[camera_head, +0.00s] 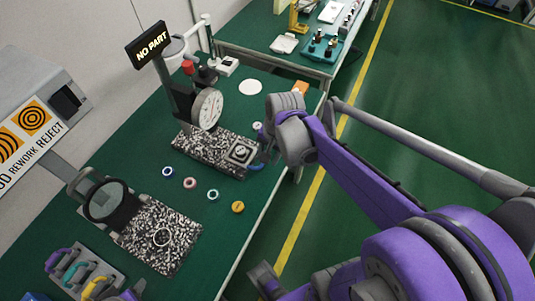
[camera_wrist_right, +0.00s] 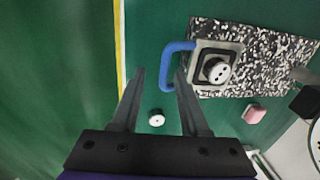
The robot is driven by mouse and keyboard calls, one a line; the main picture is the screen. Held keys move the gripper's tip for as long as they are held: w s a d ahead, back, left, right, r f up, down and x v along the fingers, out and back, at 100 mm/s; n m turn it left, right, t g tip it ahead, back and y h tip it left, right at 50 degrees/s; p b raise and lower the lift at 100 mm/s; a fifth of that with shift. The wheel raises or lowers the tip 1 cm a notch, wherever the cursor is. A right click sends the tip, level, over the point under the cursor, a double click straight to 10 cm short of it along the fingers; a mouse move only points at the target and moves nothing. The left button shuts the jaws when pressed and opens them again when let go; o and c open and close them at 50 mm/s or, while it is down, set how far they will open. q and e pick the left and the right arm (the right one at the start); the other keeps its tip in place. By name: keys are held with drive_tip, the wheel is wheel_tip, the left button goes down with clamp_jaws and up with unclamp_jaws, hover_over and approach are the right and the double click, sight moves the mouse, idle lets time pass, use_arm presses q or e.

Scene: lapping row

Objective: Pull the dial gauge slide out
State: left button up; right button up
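The dial gauge (camera_head: 207,108) stands on a speckled granite base (camera_head: 195,150). Its slide (camera_head: 240,153) is a pale plate with a round seat, at the base's right end. In the right wrist view the slide plate (camera_wrist_right: 235,50) carries a blue U-shaped handle (camera_wrist_right: 167,66) pointing left. My right gripper (camera_wrist_right: 160,70) is open. In that view the handle's outer bar appears between its fingertips, the right one overlapping the handle's inside; contact cannot be told. In the head view the right wrist hides the fingers. My left gripper is not in view.
The gauge's display (camera_head: 150,45) reads "NO PART". A white disc (camera_wrist_right: 156,117) lies near my right fingers. Several coloured rings, a second granite block (camera_head: 160,265) with a magnifier (camera_head: 105,203), and a handle rack (camera_head: 85,268) share the green bench. A second bench stands behind.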

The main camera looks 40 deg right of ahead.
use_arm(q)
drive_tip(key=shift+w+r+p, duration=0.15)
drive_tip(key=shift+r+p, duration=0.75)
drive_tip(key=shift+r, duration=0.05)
use_arm(e)
wheel_tip(320, 180, up, 11)
drive_tip(key=s, duration=0.1)
drive_tip(key=shift+s+d+f, duration=0.2)
drive_tip(key=shift+s+d, duration=0.1)
drive_tip(key=shift+d, duration=0.05)
drive_tip(key=shift+a, duration=0.1)
use_arm(q)
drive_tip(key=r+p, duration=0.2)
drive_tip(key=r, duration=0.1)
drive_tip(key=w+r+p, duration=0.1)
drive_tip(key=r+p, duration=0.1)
drive_tip(key=p, duration=0.1)
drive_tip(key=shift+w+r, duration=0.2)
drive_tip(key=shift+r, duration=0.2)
use_arm(e)
drive_tip(key=s+a+f+n+t, duration=0.1)
drive_tip(key=s+a+n, duration=0.1)
drive_tip(key=a+n, duration=0.4)
drive_tip(key=s+a+f+n+t, duration=0.1)
drive_tip(key=a+n+t, duration=0.1)
drive_tip(key=a+n, duration=0.4)
drive_tip(key=shift+s+a+f+n+t+h, duration=0.2)
drive_tip(key=shift+s+f+n+t+h, duration=0.15)
drive_tip(key=shift+n, duration=0.25)
drive_tip(key=shift+s+r, duration=0.1)
